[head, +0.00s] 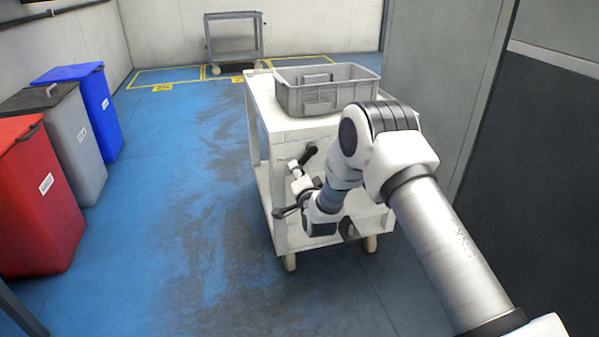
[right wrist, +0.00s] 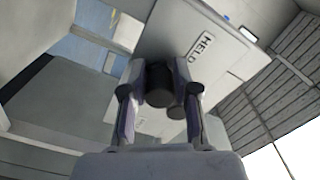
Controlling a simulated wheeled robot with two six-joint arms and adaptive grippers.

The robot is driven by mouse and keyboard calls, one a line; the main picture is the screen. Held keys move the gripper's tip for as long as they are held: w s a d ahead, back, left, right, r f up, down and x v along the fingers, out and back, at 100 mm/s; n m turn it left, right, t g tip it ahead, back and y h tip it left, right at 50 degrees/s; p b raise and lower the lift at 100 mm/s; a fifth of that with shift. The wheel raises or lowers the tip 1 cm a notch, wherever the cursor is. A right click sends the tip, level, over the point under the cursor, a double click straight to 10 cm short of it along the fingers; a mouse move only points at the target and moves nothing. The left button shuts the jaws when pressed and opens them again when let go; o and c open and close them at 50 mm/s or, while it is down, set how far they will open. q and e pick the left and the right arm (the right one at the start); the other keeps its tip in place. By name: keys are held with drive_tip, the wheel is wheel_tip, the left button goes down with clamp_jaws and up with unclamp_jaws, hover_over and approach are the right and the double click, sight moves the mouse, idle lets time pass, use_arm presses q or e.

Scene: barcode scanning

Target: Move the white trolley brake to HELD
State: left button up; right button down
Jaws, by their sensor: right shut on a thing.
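The white trolley (head: 264,102) stands in the middle of the head view, with its near end facing me. My right arm reaches down to this end and hides part of it. In the right wrist view my right gripper (right wrist: 159,100) is shut on a dark round grip (right wrist: 159,78), which I take for the brake handle. A HELD label (right wrist: 203,47) shows on the pale panel, up and to the right of the grip. A second dark round part (right wrist: 176,112) sits just below it. The lever's exact position relative to HELD is unclear. My left gripper is not in view.
A grey crate (head: 289,101) stands on the trolley top. Red (head: 38,215), grey (head: 76,150) and blue (head: 100,105) bins line the left side. A grey cart (head: 234,57) stands at the back. A grey partition is close on the right. The blue floor left of the trolley is clear.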

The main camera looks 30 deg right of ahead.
drive_tip(key=c, duration=1.2)
unclamp_jaws()
drive_tip(key=shift+a, duration=0.35)
drive_tip(key=shift+o, duration=1.4)
drive_tip(key=shift+w+a, duration=0.15)
drive_tip(key=shift+a, duration=0.05)
drive_tip(key=shift+d+r, duration=0.1)
drive_tip(key=shift+s, duration=0.3)
drive_tip(key=v, duration=1.1)
drive_tip(key=shift+s, duration=0.25)
